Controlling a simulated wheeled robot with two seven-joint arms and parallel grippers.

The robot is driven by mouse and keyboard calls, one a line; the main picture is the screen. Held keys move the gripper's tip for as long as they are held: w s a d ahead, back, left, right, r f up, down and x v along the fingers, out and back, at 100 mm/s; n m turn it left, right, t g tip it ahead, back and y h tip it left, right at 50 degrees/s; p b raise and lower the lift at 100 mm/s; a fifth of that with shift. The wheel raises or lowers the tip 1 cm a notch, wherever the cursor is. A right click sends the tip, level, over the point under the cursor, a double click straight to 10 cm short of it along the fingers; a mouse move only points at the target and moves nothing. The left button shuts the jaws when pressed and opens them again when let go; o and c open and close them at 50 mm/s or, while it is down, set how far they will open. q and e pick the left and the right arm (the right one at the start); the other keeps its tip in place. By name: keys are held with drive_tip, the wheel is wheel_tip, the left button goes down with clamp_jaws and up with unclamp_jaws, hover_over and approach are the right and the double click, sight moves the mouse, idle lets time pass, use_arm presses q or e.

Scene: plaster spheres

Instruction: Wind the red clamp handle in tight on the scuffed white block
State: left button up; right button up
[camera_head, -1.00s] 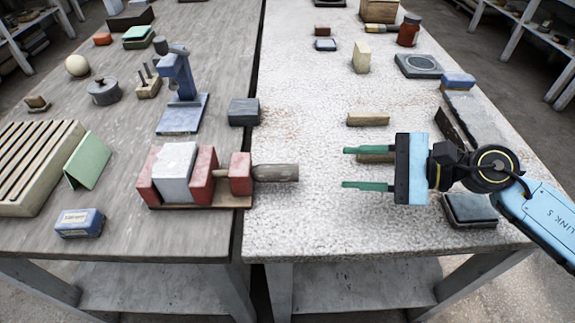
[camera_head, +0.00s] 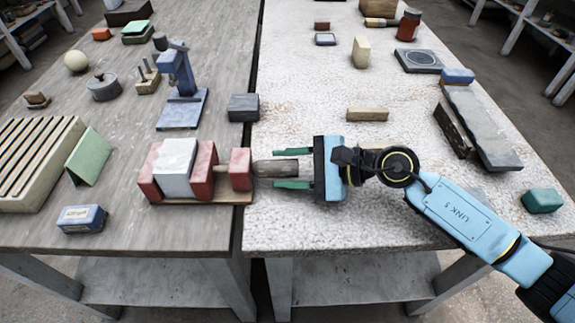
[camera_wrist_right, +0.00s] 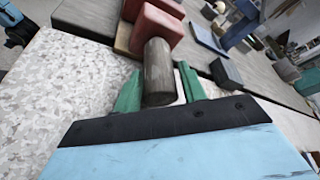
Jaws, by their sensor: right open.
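The red clamp (camera_head: 204,170) sits on a thin wooden base near the front right edge of the grey-brown left table. The scuffed white block (camera_head: 177,166) stands between its two left red jaws. The clamp's dark wooden handle (camera_head: 275,168) sticks out to the right over the gap between the tables; it also shows in the right wrist view (camera_wrist_right: 158,72). My right gripper (camera_head: 285,168) is open, with its green fingers on either side of the handle's end. In the right wrist view I cannot tell whether the fingers touch it. My left gripper is out of view.
A blue-grey block (camera_head: 243,107) lies behind the clamp, and a blue press (camera_head: 183,95) stands further back. A small blue box (camera_head: 81,218) is at front left. A wooden block (camera_head: 367,114) lies on the speckled right table, whose front is clear.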

drive_tip(key=c, duration=0.7)
